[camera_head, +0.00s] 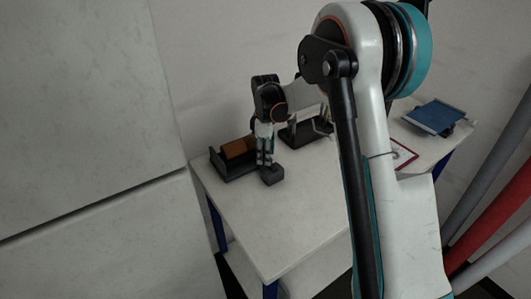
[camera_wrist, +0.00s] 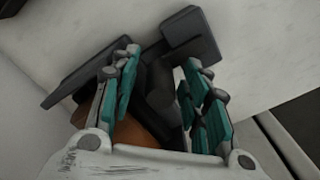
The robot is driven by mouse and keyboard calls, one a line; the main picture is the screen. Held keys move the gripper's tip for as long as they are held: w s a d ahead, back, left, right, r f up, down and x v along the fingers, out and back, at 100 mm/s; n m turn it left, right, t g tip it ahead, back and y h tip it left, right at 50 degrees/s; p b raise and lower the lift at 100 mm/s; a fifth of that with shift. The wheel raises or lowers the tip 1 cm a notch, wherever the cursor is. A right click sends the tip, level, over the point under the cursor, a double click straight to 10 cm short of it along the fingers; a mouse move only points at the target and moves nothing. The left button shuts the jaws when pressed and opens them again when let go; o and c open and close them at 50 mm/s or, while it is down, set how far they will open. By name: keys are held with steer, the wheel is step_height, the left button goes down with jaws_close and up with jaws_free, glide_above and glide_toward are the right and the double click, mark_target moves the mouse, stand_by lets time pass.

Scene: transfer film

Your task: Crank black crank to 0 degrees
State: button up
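The black crank (camera_wrist: 188,34) shows in the wrist view as a dark blocky arm and handle at the side of a dark stand. In the head view the crank's dark block (camera_head: 272,176) shows at the fingertips, beside the stand with an orange-brown roll (camera_head: 238,149). The roll also shows in the wrist view (camera_wrist: 136,132), partly hidden by my gripper. My gripper (camera_wrist: 158,62) is open, pointing down over the crank, with its teal-padded fingers apart on either side of the dark crank part. I cannot tell whether either finger touches it. In the head view my gripper (camera_head: 265,163) is small.
The white table (camera_head: 285,215) has clear room in front of the crank. A dark stand (camera_head: 298,134) is behind my gripper. A blue flat piece (camera_head: 434,117) and a red-edged board (camera_head: 404,154) lie to the right. A pale wall panel (camera_head: 80,110) rises at the left.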

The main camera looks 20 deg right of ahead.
jaws_close()
steer(key=shift+d+m, duration=0.1)
steer(key=shift+m, duration=0.2)
steer(key=d+m, duration=0.1)
steer(key=m, duration=0.2)
steer(key=shift+w+d, duration=0.1)
steer(key=shift+d, duration=0.1)
steer(key=m, duration=0.2)
steer(key=d+m, duration=0.1)
steer(key=m, duration=0.1)
steer(key=shift+d, duration=0.2)
steer(key=m, duration=0.1)
steer(key=s+d+m, duration=0.1)
steer(key=m, duration=0.3)
steer(key=shift+s+d, duration=0.2)
steer(key=shift+d, duration=0.15)
steer(key=shift+s+d+m, duration=0.15)
steer(key=shift+s+m, duration=0.1)
steer(key=shift+m, duration=0.6)
steer(key=shift+s+d+m, duration=0.2)
steer(key=shift+s+m, duration=0.1)
steer(key=shift+m, duration=0.6)
steer(key=shift+s+d+m, duration=0.15)
steer(key=shift+s+m, duration=0.1)
steer(key=shift+m, duration=0.6)
